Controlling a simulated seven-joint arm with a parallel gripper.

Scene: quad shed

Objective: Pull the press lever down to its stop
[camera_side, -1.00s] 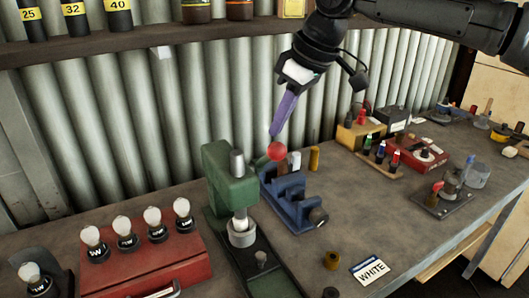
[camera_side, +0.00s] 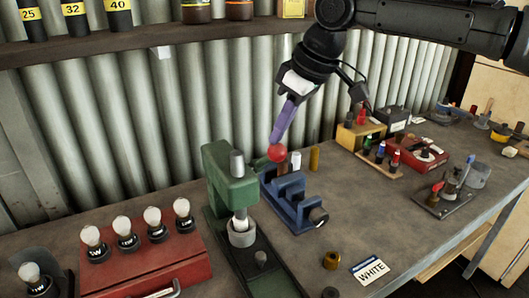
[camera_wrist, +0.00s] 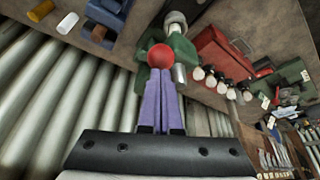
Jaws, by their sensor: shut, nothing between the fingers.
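The green press (camera_side: 229,185) stands on the bench at the centre of the side view, with its metal ram above a pale round cup on a dark base. Its lever (camera_side: 261,162) sticks out to the right and ends in a red ball knob (camera_side: 277,153). My gripper (camera_side: 275,142) is shut, its purple fingers pointing down with the tips at the top of the knob. They look to be touching it, or very nearly. In the wrist view the red knob (camera_wrist: 160,56) lies just beyond the closed fingertips (camera_wrist: 158,75), with the press (camera_wrist: 178,52) behind it.
A blue stepped block (camera_side: 290,198) stands close to the right of the press, with small cylinders behind it. A red box with several bulbs (camera_side: 145,255) is at left. A WHITE card (camera_side: 369,270) lies in front. The corrugated wall (camera_side: 120,120) is close behind.

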